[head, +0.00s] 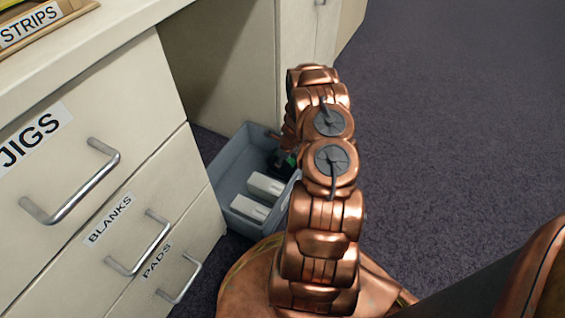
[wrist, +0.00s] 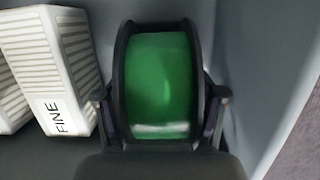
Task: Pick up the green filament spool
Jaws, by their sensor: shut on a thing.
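The green filament spool (wrist: 159,80) has black flanges and fills the middle of the wrist view. My gripper (wrist: 162,108) is shut on it, with one finger against each flange. In the head view a small bit of the green spool (head: 291,160) shows inside the grey bin, beside my arm. My arm hides most of the spool and the gripper there. I cannot tell whether the spool touches the bin floor.
The grey bin (head: 227,168) stands on the dark carpet against the drawer cabinet (head: 150,95). White ribbed blocks lie in it, one marked FINE (wrist: 52,62), close left of my gripper. The bin wall (wrist: 262,80) is close on the right. Open carpet (head: 450,120) lies right of my arm.

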